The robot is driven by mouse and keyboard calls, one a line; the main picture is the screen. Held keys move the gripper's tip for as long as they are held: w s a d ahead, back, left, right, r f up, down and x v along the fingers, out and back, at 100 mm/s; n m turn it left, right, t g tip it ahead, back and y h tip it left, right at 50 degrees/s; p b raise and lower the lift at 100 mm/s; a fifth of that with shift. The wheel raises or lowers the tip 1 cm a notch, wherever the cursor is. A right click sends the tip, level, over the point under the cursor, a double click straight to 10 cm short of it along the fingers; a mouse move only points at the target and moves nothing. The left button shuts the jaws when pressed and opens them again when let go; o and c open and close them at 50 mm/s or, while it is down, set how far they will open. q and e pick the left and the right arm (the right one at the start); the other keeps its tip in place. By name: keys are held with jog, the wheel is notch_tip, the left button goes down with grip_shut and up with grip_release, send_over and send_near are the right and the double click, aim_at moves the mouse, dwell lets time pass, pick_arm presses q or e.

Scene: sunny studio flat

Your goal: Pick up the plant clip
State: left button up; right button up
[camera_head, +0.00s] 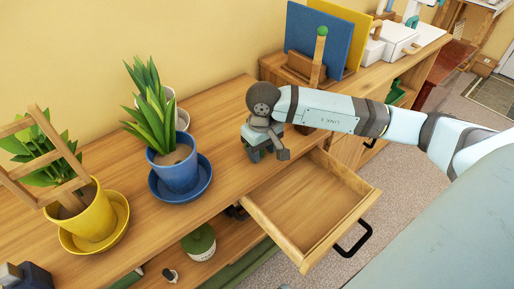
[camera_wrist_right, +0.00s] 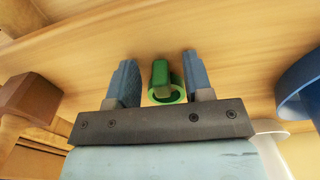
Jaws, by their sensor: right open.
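The plant clip (camera_wrist_right: 161,88) is a small green ring-shaped piece with a tab on the wooden top, seen in the right wrist view. My right gripper (camera_wrist_right: 160,70) is open, with one blue-grey finger on each side of the clip and a gap showing at both sides. In the head view my right gripper (camera_head: 265,153) points down at the wooden top, near the edge above the open drawer. The clip is hidden behind the gripper there. My left gripper is not seen.
The drawer (camera_head: 312,205) is pulled out and empty. A blue pot (camera_head: 176,176) on its saucer and a yellow pot (camera_head: 92,215) with a trellis stand left of my gripper. Blue and yellow boards (camera_head: 318,38) stand behind it.

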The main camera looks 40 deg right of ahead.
grip_shut()
jog(key=shift+r, duration=0.1)
